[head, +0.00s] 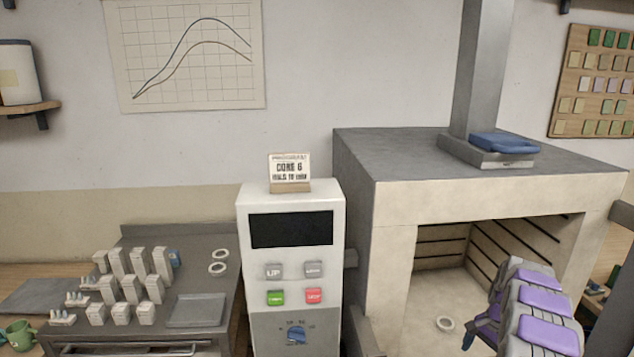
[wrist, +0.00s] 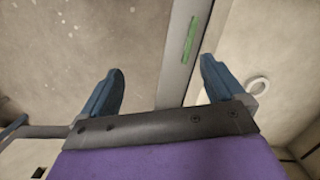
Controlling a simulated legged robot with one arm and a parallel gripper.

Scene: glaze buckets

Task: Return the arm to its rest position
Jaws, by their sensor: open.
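My gripper (head: 468,336) is at the mouth of the open kiln (head: 393,225), at the lower right of the head view. Its dark blue fingers are only partly visible there, below my purple-and-grey arm. In the wrist view my gripper (wrist: 164,72) shows two blue fingers spread wide apart, with nothing between them. A small white ring (head: 445,323) lies on the kiln floor, left of my gripper. A white ring also shows in the wrist view (wrist: 258,86), to the right of the right finger and apart from it.
A control box (head: 290,215) with coloured buttons stands left of the kiln. Further left, a grey bench (head: 185,250) holds several white blocks, a flat tray (head: 198,310) and two white rings (head: 219,261). The kiln's right wall is close to my arm. A blue object (head: 503,143) rests on top.

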